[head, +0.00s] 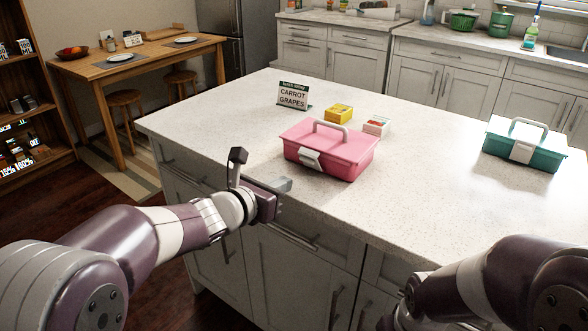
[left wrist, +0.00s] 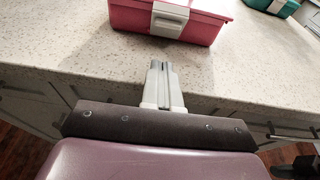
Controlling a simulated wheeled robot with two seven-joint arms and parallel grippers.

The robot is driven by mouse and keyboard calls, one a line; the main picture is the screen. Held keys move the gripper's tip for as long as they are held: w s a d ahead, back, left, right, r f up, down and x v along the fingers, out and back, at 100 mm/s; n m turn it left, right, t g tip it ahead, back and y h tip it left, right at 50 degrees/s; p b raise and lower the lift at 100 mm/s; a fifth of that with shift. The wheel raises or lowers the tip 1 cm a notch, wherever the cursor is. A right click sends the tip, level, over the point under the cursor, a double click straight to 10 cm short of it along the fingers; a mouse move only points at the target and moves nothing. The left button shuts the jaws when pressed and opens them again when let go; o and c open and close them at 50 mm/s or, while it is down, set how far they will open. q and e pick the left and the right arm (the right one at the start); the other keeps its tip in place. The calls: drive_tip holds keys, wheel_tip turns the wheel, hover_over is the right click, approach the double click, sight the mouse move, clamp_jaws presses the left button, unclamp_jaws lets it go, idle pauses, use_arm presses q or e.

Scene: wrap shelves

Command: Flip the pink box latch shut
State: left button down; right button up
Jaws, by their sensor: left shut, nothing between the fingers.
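The pink box (head: 333,145) stands on the island counter with its lid down and a grey handle on top. Its light grey latch (head: 311,159) is on the front face and tilts outward at its lower edge in the head view. The latch also shows in the left wrist view (left wrist: 170,18), at the top, ahead of the fingers. My left gripper (head: 284,185) is shut and empty, in front of the box near the counter's front edge and apart from the latch. Its closed fingers also show in the left wrist view (left wrist: 161,78). My right gripper is not visible; only my right arm shows.
A teal box (head: 525,145) with a grey latch stands at the right of the counter (head: 440,170). Behind the pink box are a yellow box (head: 339,113), a small red-and-white box (head: 376,125) and a sign (head: 293,95). The counter between the pink and teal boxes is clear.

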sight(311, 161)
use_arm(q)
drive_tip(key=shift+w+d+r+p, duration=0.25)
drive_tip(key=shift+w+d, duration=0.25)
drive_tip(key=shift+w, duration=0.2)
drive_tip(key=shift+w+d+r+p, duration=0.15)
drive_tip(key=shift+w+d+r, duration=0.15)
drive_tip(key=shift+w+d, duration=0.25)
drive_tip(key=shift+w+d+r+p, duration=0.25)
drive_tip(key=shift+w+d, duration=0.15)
drive_tip(key=shift+w, duration=0.4)
